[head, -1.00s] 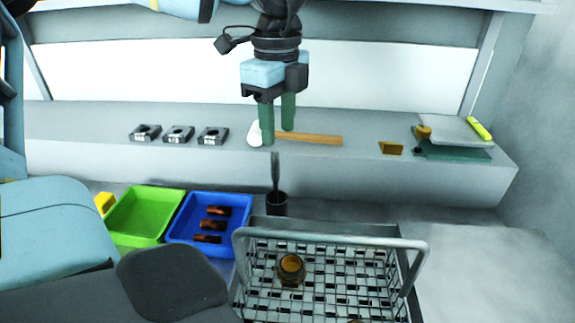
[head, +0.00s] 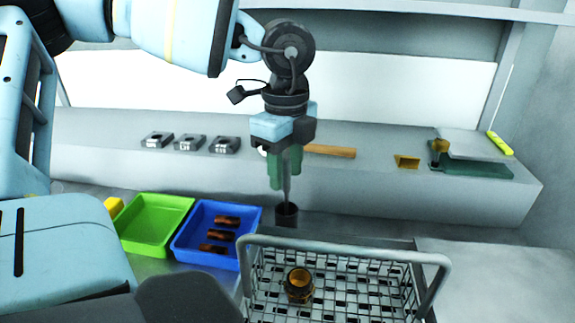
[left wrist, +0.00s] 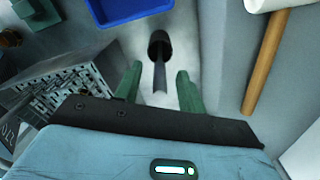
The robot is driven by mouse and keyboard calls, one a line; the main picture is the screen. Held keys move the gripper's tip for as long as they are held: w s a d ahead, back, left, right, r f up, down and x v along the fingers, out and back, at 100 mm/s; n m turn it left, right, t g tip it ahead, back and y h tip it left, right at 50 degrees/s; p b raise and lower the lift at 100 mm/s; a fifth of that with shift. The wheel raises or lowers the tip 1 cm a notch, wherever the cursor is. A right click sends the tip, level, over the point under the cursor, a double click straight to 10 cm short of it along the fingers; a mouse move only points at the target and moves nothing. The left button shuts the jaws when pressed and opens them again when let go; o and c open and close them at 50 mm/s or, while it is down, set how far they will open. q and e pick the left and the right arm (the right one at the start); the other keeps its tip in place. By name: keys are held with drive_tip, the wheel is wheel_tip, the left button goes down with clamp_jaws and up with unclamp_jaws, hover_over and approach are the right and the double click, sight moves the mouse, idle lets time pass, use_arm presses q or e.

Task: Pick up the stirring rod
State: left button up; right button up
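The stirring rod (head: 287,192) is a thin grey stick standing upright in a small black cup (head: 287,215) behind the wire basket. In the left wrist view the rod (left wrist: 160,78) rises from the black cup (left wrist: 160,42) and shows between my green fingers. My left gripper (head: 285,182) points down above the cup, with its fingertips around the rod's upper part. In the left wrist view the left gripper (left wrist: 159,72) is open, with a gap on each side of the rod. The rod's top is partly hidden by the fingers in the head view. My right gripper is out of view.
A wire basket (head: 350,244) holding a brown jar (head: 299,285) stands in front. A blue tray (head: 240,262) with brown pieces and a green tray (head: 150,245) are to the left. A wooden-handled mallet (head: 330,151) and several small items lie on the ledge behind.

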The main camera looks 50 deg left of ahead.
use_arm(q)
drive_tip(key=shift+f, duration=0.55)
drive_tip(key=c, duration=0.6)
clamp_jaws()
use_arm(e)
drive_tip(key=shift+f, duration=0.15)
use_arm(q)
drive_tip(key=shift+r, duration=0.1)
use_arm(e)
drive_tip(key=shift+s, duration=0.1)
